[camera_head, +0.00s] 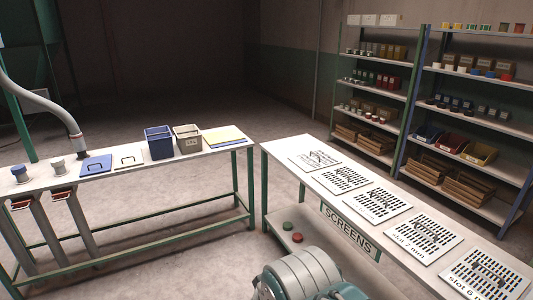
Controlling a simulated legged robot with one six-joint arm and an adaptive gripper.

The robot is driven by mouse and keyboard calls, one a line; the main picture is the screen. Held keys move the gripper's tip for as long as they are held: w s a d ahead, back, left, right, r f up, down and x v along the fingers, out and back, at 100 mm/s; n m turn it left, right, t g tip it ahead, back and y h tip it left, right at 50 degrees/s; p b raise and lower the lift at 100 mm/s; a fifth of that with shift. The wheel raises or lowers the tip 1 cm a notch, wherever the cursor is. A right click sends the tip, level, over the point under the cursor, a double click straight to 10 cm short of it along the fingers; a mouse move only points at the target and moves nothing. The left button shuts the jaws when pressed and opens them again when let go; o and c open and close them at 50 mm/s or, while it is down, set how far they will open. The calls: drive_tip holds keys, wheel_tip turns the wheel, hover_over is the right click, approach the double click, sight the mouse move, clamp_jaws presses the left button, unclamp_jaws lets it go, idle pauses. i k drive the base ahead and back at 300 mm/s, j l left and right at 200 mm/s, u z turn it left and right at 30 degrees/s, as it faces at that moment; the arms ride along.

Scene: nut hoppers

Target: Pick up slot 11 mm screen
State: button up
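Several white perforated screens with handles lie flat in a row on the right-hand table marked "SCREENS" (347,232). The nearest screen (485,273) has a label starting "slot 6"; the one behind it (424,236) reads "slot 7 mm". Farther back lie a third screen (377,203), a fourth (345,178) and the farthest (315,160), which has a different pattern of thin lines. Their labels are too small to read, so I cannot tell which is the slot 11 mm screen. My gripper is not in view; a rounded grey part of my arm shows at the bottom.
A left table (130,200) holds a blue bin (159,143), a beige bin (188,139), yellow and blue sheets, and plates with handles. Loaded shelves (440,130) stand behind the right table. Floor is clear between the tables. Red and green round objects lie on the low shelf.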

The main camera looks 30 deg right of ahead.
sight(345, 179)
drive_tip(key=i+z, duration=0.25)
drive_tip(key=i, duration=1.15)
drive_tip(key=i+z, duration=0.35)
drive_tip(key=i+j+z, duration=0.15)
drive_tip(key=z, duration=0.2)
drive_tip(key=i+j+z, duration=0.2)
drive_tip(key=z, duration=0.15)
drive_tip(key=i+l+z, duration=0.1)
drive_tip(key=i+z, duration=0.15)
drive_tip(key=z, duration=0.2)
drive_tip(key=i+z, duration=0.3)
drive_tip(key=z, duration=0.15)
drive_tip(key=i+z, duration=0.4)
drive_tip(key=k+j, duration=0.05)
drive_tip(key=k, duration=0.05)
